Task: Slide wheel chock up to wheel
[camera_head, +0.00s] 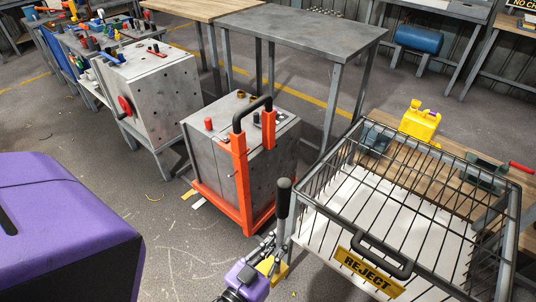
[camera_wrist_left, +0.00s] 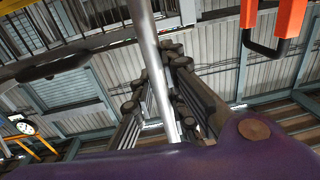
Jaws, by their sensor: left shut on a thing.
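A grey metal rod (camera_head: 281,232) with a black grip (camera_head: 283,196) stands upright beside the wire basket. A yellow piece (camera_head: 279,273) shows at its foot, partly behind my gripper; it looks like the wheel chock, but its shape is mostly hidden. My left gripper (camera_head: 271,246) is shut on the rod. In the left wrist view the rod (camera_wrist_left: 151,45) runs between the dark fingers of my left gripper (camera_wrist_left: 172,95). I cannot make out a wheel in either view. My right gripper is not in view.
A wire basket (camera_head: 352,137) with a REJECT sign (camera_head: 369,274) stands close on the right. A grey box in an orange frame (camera_head: 241,185) is just behind the rod. A yellow jerry can (camera_head: 420,121) stands beyond the basket. Open floor (camera_head: 175,235) lies to the left.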

